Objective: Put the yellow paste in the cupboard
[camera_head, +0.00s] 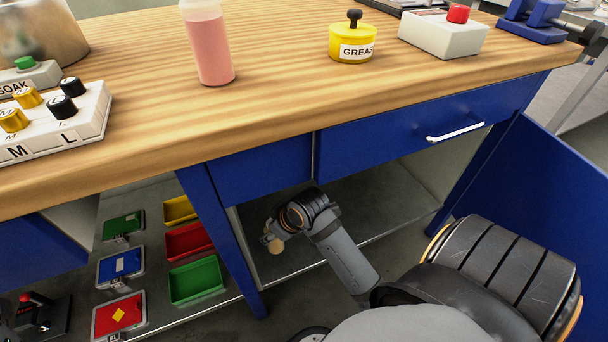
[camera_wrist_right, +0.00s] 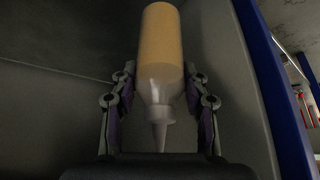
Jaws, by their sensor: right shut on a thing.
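My right arm reaches under the workbench into the open cupboard (camera_head: 400,215), between its blue front posts. My right gripper (camera_head: 274,234) is inside, low over the grey cupboard floor. In the right wrist view, the right gripper (camera_wrist_right: 160,88) is shut on the yellow paste (camera_wrist_right: 162,40), an orange-yellow bottle with a clear nozzle pointing toward the camera. In the head view only a small pale part of the bottle (camera_head: 276,246) shows at the gripper. I cannot tell whether the bottle touches the floor. My left gripper is out of view.
A blue cupboard door (camera_head: 565,175) stands open at the right. A drawer (camera_head: 410,125) is above the cupboard. On the bench are a pink bottle (camera_head: 209,45), a yellow grease pot (camera_head: 352,40) and a button box (camera_head: 443,35). Coloured trays (camera_head: 190,240) lie left of the cupboard.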

